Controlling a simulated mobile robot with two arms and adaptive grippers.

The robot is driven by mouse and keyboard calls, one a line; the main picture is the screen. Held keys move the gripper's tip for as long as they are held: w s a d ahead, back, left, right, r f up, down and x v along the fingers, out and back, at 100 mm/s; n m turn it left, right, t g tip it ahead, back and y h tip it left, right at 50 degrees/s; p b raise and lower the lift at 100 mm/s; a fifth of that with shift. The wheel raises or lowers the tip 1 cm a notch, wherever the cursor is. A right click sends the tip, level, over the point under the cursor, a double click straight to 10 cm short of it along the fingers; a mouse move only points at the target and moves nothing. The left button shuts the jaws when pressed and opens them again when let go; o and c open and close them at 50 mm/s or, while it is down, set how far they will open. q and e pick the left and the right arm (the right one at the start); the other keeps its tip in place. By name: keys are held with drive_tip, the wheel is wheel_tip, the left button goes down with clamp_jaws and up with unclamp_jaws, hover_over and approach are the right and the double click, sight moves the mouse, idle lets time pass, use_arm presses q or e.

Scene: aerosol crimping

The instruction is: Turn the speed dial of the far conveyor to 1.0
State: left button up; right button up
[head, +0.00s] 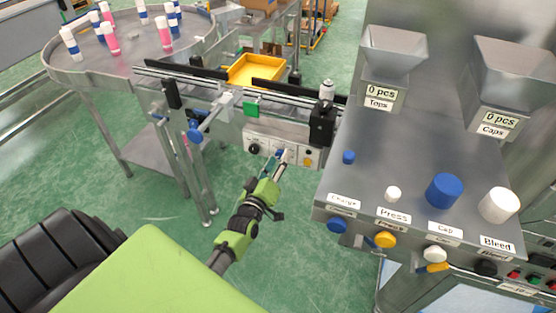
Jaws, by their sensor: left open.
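The far conveyor (215,92) runs across the upper middle, with a pale control panel (312,158) on its near side. A black round knob (254,148) sits at the panel's left end. A small yellow part and a dark part show at its right end. My left gripper (277,163) is in front of the middle of the panel, fingers pointing up at it, open. The fingers hide part of the panel's middle. I cannot tell which control is the speed dial, read its setting, or tell whether the fingers touch the panel. My right gripper is not in view.
A metal station with labelled knobs, such as a blue knob (337,225), and hoppers (393,52) stands close on the right. A round table (110,75) with white, blue and pink cans is at upper left. A yellow tray (257,70) lies behind the conveyor. Green floor is clear below.

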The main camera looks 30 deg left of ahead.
use_arm(q)
drive_tip(key=v, duration=1.1)
drive_tip(key=shift+s, duration=0.3)
drive_tip(key=shift+d, duration=0.15)
